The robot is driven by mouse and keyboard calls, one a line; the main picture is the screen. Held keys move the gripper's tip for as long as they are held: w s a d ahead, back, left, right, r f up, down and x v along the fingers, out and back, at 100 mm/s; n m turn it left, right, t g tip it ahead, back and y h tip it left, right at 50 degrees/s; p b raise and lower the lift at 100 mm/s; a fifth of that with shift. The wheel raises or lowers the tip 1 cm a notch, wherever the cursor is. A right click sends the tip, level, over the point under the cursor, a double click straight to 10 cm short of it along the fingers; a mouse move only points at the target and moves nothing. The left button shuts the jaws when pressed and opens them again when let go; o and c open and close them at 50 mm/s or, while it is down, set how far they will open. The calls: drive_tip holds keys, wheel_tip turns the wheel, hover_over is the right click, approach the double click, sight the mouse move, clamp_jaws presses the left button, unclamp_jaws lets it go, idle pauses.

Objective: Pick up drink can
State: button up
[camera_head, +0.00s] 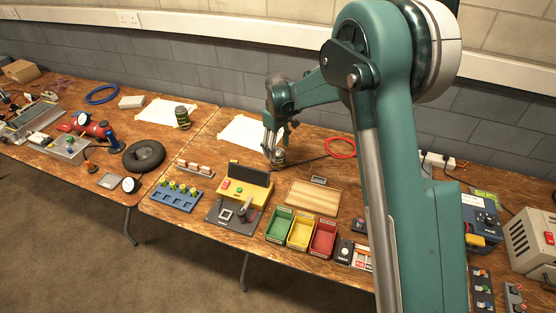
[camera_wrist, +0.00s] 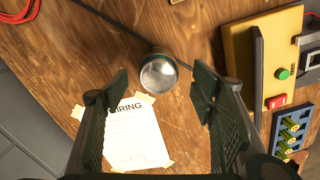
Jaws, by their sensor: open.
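A drink can (camera_head: 278,158) with a dark side stands upright on the wooden table at the centre, just below my gripper (camera_head: 271,142). In the wrist view, the can's round silver top (camera_wrist: 158,75) shows near the middle, in the gap between the two open fingertips of my gripper (camera_wrist: 160,85). Bare space shows on both sides of the can, so the fingers look apart from it. A second, similar dark can (camera_head: 182,116) stands on the left table. My fingers are empty.
A taped paper sheet (camera_wrist: 135,135) lies beside the can; a dark cable (camera_wrist: 115,25) runs past it. A red cable ring (camera_head: 340,148), a wooden board (camera_head: 312,197) and a yellow device (camera_head: 247,186) are nearby. Green, yellow and red bins (camera_head: 300,231) stand at the front.

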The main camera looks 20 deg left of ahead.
sight(278, 159)
drive_tip(key=shift+f, duration=1.05)
drive_tip(key=shift+f, duration=0.1)
drive_tip(key=shift+w+f+b, duration=0.15)
drive_tip(key=shift+f+b, duration=0.6)
drive_tip(key=shift+f, duration=1.75)
drive_tip(key=shift+c, duration=0.6)
drive_tip(key=c, duration=1)
